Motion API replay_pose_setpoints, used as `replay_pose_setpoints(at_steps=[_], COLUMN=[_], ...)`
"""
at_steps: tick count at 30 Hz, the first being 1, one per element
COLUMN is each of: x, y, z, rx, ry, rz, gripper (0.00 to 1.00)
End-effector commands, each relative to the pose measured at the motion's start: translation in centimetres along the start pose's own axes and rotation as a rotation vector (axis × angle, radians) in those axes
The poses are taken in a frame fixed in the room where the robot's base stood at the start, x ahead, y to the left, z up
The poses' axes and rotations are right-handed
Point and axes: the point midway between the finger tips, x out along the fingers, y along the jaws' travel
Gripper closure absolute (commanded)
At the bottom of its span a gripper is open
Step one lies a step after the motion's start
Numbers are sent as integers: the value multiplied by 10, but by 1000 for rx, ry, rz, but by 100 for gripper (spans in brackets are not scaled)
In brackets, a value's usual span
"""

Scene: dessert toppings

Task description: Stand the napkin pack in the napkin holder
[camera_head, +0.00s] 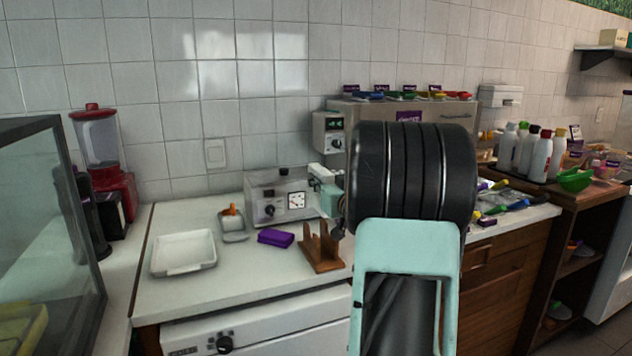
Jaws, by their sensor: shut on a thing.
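A purple pack (276,238), which looks like the napkin pack, lies flat on the white counter. The brown wooden napkin holder (322,248) stands just to its right, with upright posts and no pack visible between them. My gripper (338,232) shows only in part as a small dark shape at the holder's back right, below my mint-coloured wrist. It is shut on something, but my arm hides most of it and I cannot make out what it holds. I cannot tell whether it touches the holder.
A white tray (183,268) and a small grey dish (233,236) stand on the counter (215,283) to the left. A grey appliance with a dial (283,196) stands behind the pack. A glass case (62,230) is at the far left. My arm covers the centre right.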

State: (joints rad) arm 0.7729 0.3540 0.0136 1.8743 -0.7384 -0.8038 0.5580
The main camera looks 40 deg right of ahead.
Motion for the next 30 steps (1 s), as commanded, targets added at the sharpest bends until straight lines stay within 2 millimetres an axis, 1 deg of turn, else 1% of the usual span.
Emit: replay_pose_setpoints(at_steps=[1, 30], x=[0, 0], y=[0, 0], z=[5, 82], rx=[0, 1], ry=[0, 0], rz=[0, 0], gripper=[100, 100])
